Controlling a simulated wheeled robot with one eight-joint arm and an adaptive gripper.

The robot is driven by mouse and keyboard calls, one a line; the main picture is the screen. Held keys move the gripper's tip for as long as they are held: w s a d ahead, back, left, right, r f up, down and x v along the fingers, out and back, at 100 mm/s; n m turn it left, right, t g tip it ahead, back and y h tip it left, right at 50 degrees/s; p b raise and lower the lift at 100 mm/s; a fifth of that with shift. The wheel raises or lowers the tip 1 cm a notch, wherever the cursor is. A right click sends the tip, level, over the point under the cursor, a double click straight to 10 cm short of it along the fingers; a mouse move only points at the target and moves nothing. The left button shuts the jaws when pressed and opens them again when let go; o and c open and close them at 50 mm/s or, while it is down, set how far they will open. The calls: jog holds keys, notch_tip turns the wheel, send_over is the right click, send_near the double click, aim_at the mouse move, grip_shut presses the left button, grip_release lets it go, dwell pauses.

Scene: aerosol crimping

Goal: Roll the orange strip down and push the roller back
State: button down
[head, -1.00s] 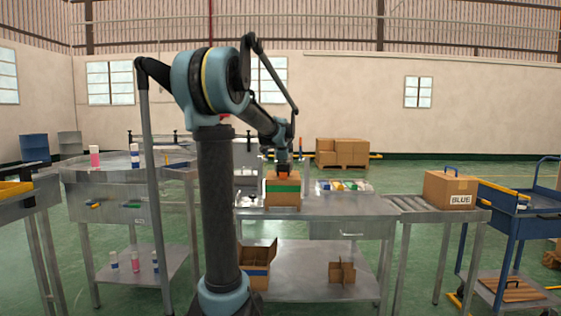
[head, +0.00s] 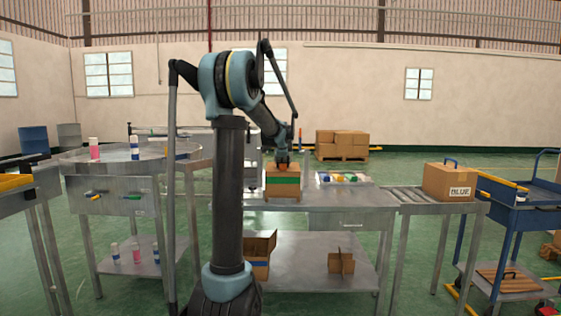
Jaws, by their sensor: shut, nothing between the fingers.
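My gripper (head: 283,163) is shut, just above a cardboard box with a green band (head: 283,181) on the middle steel table. A small orange patch shows at the fingertips, at the top of this box. At this size I cannot tell whether it is the orange strip, the roller or part of my gripper. I also cannot tell whether the fingertips touch the box. My arm column stands in front of the table's left part and hides some of it.
A row of coloured items (head: 343,178) lies right of the box on the table (head: 330,200). A carton marked BLUE (head: 448,182) stands on the roller conveyor (head: 405,197). A round steel table (head: 80,157) with bottles is at left, a blue cart (head: 500,200) at right.

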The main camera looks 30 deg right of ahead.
jog(key=shift+w, duration=0.1)
jog(key=w+d, duration=0.6)
jog(key=w, duration=0.5)
jog(key=w+d, duration=0.7)
jog(key=w, duration=0.4)
jog(key=shift+d, duration=0.3)
jog(key=shift+r, duration=0.15)
jog(key=v, duration=0.9)
jog(key=f+v, duration=0.1)
jog(key=v, duration=0.3)
jog(key=shift+s+a+r, duration=0.2)
jog(key=shift+s+a, duration=0.1)
jog(key=shift+s, duration=0.3)
